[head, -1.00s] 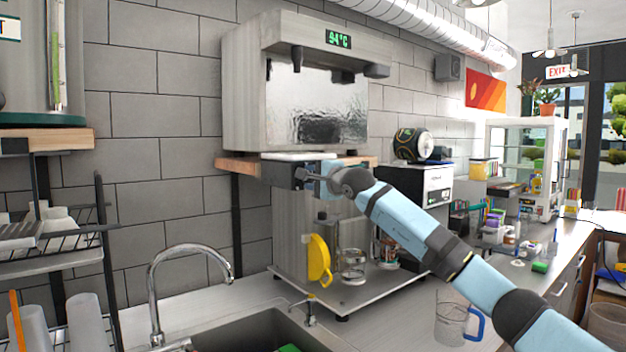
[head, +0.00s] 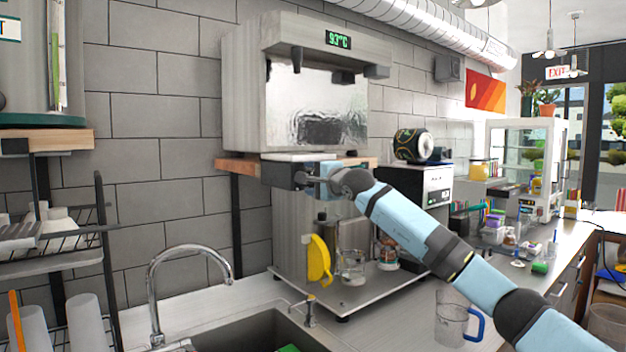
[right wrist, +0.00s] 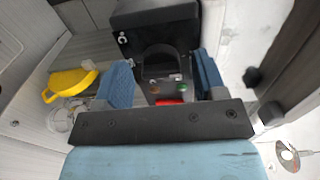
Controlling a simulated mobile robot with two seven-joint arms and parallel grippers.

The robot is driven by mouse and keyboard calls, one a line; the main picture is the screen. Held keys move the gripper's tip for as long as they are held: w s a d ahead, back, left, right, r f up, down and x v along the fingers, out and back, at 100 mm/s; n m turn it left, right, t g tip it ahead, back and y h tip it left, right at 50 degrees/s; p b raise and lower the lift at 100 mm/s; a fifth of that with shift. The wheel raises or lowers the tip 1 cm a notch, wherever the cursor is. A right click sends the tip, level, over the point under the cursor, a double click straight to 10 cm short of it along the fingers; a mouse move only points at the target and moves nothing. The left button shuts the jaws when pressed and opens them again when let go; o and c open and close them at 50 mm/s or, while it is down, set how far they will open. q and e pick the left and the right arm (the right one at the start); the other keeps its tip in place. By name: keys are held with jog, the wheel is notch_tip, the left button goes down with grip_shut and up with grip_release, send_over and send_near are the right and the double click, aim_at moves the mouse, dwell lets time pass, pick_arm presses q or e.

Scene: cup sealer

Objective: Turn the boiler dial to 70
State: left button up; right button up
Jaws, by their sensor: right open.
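The boiler (head: 243,95) is a large brushed-metal box at the upper middle of the head view. Its green display (head: 338,39) reads 93°C. My right gripper (head: 318,178) is below the boiler, close to its underside and the wooden shelf. In the right wrist view the gripper (right wrist: 163,78) has its two blue fingers apart, with nothing visibly held. Beyond them is a dark unit (right wrist: 155,25) with a red switch and small lights. I cannot clearly make out the dial in either view. My left gripper is out of view.
A steel tap (head: 155,290) and sink stand in front. A blue-handled glass jug (head: 452,325) stands under my right arm. A dish rack (head: 75,262) is at left.

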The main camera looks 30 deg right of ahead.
jog(key=shift+s, duration=0.1)
pick_arm(q)
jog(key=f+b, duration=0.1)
jog(key=b, duration=0.1)
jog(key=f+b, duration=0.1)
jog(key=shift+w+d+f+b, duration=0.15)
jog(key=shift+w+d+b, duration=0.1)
jog(key=shift+b, duration=0.1)
pick_arm(e)
jog(key=s+d, duration=0.1)
jog(key=s, duration=1.2)
jog(key=shift+s, duration=0.3)
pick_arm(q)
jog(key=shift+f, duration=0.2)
